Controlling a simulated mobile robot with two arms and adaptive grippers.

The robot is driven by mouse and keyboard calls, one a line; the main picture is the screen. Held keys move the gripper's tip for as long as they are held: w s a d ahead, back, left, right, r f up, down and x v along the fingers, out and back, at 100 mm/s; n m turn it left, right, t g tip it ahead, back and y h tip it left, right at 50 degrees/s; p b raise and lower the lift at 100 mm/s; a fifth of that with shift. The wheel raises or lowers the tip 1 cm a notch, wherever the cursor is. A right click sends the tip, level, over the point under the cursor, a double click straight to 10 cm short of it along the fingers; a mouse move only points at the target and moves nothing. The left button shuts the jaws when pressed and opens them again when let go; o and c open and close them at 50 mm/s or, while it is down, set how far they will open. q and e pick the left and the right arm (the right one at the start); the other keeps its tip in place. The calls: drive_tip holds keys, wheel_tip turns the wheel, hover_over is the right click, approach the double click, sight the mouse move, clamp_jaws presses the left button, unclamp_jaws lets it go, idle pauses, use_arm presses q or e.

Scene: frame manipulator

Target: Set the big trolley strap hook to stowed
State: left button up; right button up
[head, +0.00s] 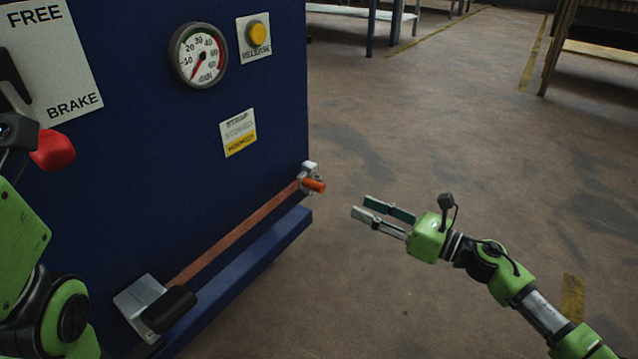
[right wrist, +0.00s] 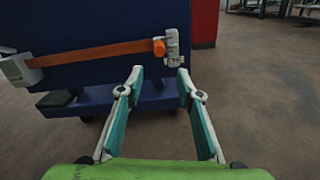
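An orange-brown strap (head: 232,236) runs up along the blue trolley side (head: 150,130) from a grey and black ratchet (head: 153,308). Its upper right end meets a metal hook fitting with an orange grip (head: 314,185) at the trolley's corner; the grip also shows in the right wrist view (right wrist: 159,47). My right gripper (head: 363,206) is open and empty, to the right of the hook and apart from it. In the right wrist view its fingers (right wrist: 160,74) are spread, with the hook ahead beyond them. My left arm (head: 22,235) is at the left edge; its fingers are out of view.
A gauge (head: 199,55), a yellow button (head: 257,34), a small label plate (head: 238,132) and a free/brake plate (head: 60,45) are on the trolley side. A red knob (head: 53,149) is near my left arm. A blue ledge (head: 250,268) juts out below. Floor at right is clear.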

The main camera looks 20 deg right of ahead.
sight(322, 190)
drive_tip(key=p+x, duration=0.1)
drive_tip(key=x, duration=1.1)
drive_tip(key=shift+w+a, duration=0.25)
drive_tip(key=shift+a, duration=0.1)
clamp_jaws()
